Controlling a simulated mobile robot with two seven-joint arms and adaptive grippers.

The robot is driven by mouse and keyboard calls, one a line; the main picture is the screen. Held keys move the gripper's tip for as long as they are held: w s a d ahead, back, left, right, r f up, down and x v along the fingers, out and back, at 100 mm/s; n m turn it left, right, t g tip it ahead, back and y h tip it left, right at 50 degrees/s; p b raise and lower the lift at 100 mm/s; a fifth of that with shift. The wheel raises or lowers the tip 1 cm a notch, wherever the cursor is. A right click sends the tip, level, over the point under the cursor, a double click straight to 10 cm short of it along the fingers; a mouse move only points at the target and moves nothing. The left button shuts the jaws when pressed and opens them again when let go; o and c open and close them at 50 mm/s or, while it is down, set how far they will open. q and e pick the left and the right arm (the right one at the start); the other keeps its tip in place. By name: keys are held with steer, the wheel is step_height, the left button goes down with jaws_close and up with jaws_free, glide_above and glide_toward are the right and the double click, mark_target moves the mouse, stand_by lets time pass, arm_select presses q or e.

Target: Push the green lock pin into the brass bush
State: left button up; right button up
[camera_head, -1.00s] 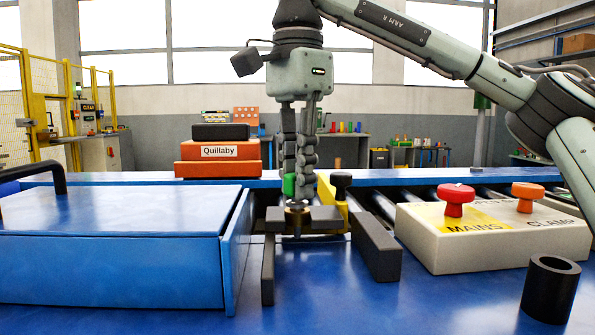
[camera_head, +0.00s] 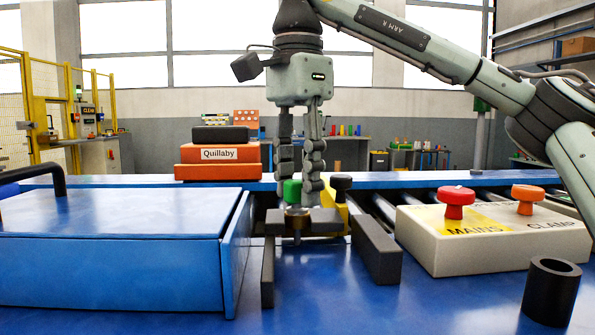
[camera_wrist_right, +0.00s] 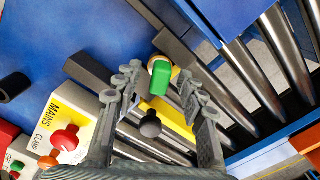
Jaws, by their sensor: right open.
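The green lock pin (camera_head: 292,190) stands over the brass bush (camera_head: 296,216) on the dark block fixture, with its green head above the bush. How deep its shaft sits is hidden. The wrist view shows the green head (camera_wrist_right: 166,76) covering much of the brass bush (camera_wrist_right: 155,64). My right gripper (camera_head: 299,185) is open above the fixture, pointing down. Its two fingers stand apart on either side of the pin head, also in the wrist view (camera_wrist_right: 160,82). My left gripper is not in view.
A black knob (camera_head: 341,181) on a yellow part stands just right of the fingers. A control box (camera_head: 440,255) with red and orange buttons is further right, with a black tube (camera_head: 550,290) in front. A blue box (camera_head: 110,270) is left. Rollers lie behind.

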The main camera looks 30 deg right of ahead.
step_height(320, 180, up, 12)
stand_by(0.6)
stand_by(0.4)
